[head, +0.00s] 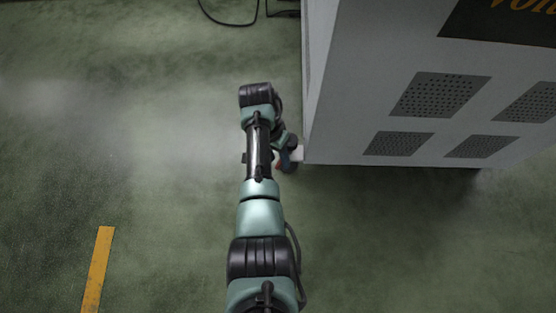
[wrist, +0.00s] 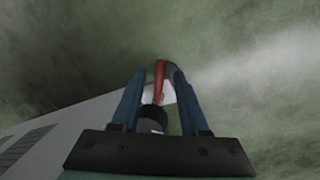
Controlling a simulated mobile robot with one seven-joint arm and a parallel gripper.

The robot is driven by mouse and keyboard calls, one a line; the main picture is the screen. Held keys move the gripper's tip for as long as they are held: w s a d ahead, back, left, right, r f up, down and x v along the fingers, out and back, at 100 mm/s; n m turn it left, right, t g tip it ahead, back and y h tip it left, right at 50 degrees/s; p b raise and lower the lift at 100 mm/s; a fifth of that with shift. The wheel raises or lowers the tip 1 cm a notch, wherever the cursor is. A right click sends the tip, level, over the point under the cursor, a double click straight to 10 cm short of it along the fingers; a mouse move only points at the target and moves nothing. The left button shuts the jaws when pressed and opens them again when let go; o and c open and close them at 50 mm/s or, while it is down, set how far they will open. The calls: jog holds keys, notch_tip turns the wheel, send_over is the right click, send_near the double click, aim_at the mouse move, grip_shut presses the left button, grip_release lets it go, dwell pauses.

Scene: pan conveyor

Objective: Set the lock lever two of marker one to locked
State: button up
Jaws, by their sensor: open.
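A red lever (wrist: 159,82) shows in the wrist view, between the two blue fingers of my gripper (wrist: 161,76). A black round part (wrist: 152,118) sits at its lower end, and a dark curved piece lies by its upper end. My gripper is open, with one finger on each side of the lever; I cannot tell whether either finger touches it. In the head view my gripper (head: 289,156) is beside the lower left corner of the grey cabinet (head: 345,100), mostly hidden by my arm. The lever's setting and any marker label cannot be made out.
The cabinet fills the upper right of the head view, with dark perforated vents (head: 440,95) and a dark lettered panel (head: 500,22). A black cable (head: 235,22) lies on the green floor at the top. A yellow floor strip (head: 98,270) is lower left. The floor on the left is clear.

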jog(key=shift+f, duration=0.15)
grip_shut()
dwell(1.4)
